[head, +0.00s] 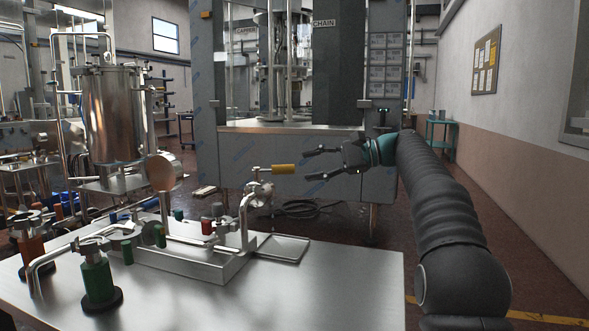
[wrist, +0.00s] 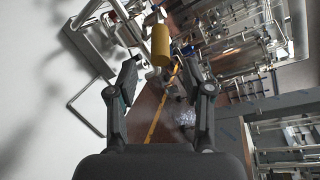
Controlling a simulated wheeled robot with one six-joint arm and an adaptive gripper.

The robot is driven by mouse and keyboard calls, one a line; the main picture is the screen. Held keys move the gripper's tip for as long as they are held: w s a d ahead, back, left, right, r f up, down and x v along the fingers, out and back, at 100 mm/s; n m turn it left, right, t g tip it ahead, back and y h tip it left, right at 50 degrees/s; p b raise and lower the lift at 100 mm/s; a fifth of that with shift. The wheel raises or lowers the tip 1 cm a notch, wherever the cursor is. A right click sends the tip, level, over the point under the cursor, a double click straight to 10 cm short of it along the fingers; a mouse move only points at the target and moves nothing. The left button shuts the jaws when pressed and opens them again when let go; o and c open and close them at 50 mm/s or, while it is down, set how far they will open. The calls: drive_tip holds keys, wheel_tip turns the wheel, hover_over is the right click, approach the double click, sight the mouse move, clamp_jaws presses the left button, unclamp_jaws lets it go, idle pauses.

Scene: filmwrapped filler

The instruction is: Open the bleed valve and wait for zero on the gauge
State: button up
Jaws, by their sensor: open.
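A yellow cylindrical handle (head: 283,169) sticks out to the right from the metal valve and pipe fitting (head: 258,190) at the right end of the bench rig. I take it for the bleed valve's handle. My gripper (head: 308,165) is open and empty just right of the handle's free end, its fingers pointing left at it. In the wrist view the yellow handle (wrist: 161,45) lies ahead of the open fingertips (wrist: 160,68), roughly centred, with no visible contact. A round copper-toned disc (head: 161,172) on a stem may be the gauge; no dial or reading is legible.
The rig stands on a steel table (head: 340,290) with a shallow tray (head: 284,248) below the valve. Green (head: 97,280) and orange (head: 31,255) fittings stand at the left. A large machine frame (head: 300,150) is behind the gripper. The table's front right is clear.

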drive_tip(key=shift+v, duration=2.7)
